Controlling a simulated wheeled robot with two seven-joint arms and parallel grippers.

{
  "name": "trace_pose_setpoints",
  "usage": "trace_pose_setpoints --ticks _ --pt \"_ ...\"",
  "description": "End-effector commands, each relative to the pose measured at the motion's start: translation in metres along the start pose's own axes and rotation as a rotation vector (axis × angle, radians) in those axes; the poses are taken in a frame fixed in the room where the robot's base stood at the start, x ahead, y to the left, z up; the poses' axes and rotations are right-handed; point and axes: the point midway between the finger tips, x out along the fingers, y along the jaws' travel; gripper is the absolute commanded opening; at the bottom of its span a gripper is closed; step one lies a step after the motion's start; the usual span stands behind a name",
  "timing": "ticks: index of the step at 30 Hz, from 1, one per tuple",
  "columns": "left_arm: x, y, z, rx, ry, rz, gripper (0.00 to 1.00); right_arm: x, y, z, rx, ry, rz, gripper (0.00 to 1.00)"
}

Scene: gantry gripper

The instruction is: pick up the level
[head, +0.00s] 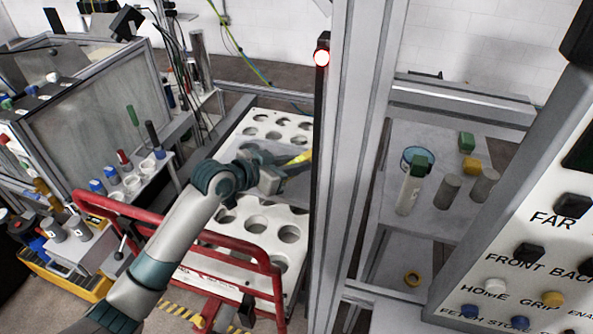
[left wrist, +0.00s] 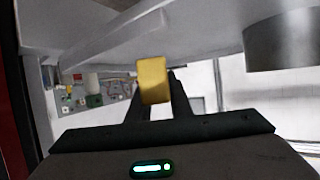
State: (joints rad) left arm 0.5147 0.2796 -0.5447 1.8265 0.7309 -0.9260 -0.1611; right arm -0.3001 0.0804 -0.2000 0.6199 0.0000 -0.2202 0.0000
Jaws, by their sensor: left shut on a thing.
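The level (head: 301,157) is a small yellow piece at the tip of my left gripper (head: 285,165) in the head view. In the left wrist view, the yellow level (left wrist: 153,80) sits between the two dark fingers of my left gripper (left wrist: 155,105), which is shut on it. Only part of the level shows. My left arm reaches over the red rail, and the gripper is above the white plate with round holes. My right gripper is not in view.
The white holed plate (head: 226,246) lies under my left arm. A red rail (head: 180,223) crosses in front of it. A grey upright post (head: 362,120) stands right of the gripper. Beyond it, a shelf holds several cylinders and blocks. A button panel (head: 545,235) is at far right.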

Motion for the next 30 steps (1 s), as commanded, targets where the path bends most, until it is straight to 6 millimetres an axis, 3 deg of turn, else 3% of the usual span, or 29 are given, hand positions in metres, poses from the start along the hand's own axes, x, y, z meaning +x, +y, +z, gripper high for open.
trace_pose_setpoints --ticks 13,18,30 --pt "-0.026 0.0 -0.064 0.001 0.004 0.0 0.0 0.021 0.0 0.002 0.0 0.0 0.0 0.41" --pt "-0.03 0.0 -0.072 0.0 0.002 0.0 0.0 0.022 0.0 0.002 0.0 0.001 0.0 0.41" --pt "-0.03 0.0 -0.073 -0.001 0.001 0.0 0.0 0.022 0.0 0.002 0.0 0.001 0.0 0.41"
